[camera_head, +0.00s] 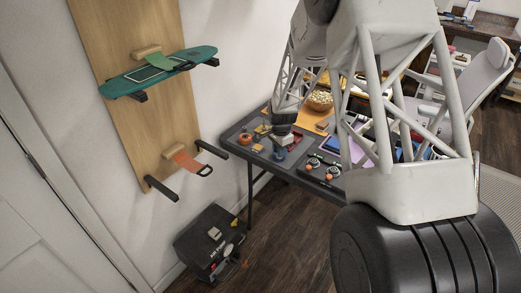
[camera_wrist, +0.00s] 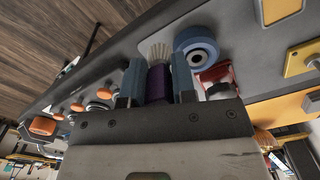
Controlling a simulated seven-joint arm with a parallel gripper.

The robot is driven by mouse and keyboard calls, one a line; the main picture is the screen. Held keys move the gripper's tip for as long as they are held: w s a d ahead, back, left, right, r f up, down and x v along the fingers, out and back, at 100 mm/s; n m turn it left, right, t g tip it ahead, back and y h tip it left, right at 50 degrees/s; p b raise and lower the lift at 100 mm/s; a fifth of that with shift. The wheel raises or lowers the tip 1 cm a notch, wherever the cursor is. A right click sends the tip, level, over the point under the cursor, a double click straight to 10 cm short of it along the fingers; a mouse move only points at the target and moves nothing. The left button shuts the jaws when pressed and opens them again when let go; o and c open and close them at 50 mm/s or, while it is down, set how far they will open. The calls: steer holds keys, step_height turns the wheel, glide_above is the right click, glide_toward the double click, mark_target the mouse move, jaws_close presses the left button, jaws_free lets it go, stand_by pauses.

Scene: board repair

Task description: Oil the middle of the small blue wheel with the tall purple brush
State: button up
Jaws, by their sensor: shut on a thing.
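My gripper (camera_wrist: 158,82) is shut on the purple brush (camera_wrist: 158,84), whose shaft sits between its two blue fingers in the wrist view. The brush's pale bristles (camera_wrist: 155,52) stick out past the fingertips. The small blue wheel (camera_wrist: 196,46) lies flat on a grey surface just right of the bristles, its dark round middle facing the camera. The bristles are beside the wheel in the picture, not over its middle; whether they touch its rim, I cannot tell. In the head view my gripper (camera_head: 283,135) is over the table, with a small blue thing (camera_head: 279,154) below it.
A red part (camera_wrist: 216,76) lies right of the wheel, and a yellow piece (camera_wrist: 302,57) lies farther right. Several orange wheels (camera_wrist: 104,93) sit at the left. In the head view, the dark table (camera_head: 262,166) also bears a wooden bowl (camera_head: 320,100). A black toolbox (camera_head: 211,243) stands on the floor.

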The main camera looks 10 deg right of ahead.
steer(key=w+a+r, duration=0.4)
steer(key=w+a, duration=0.3)
steer(key=w, duration=0.5)
steer(key=shift+s+f, duration=0.1)
steer(key=shift+f, duration=0.2)
glide_above(258, 147)
steer(key=shift+f, duration=2.75)
steer(key=shift+f, duration=0.7)
stand_by(1.1)
steer(key=shift+r, duration=0.15)
step_height(258, 147, up, 7)
stand_by(1.1)
stand_by(0.3)
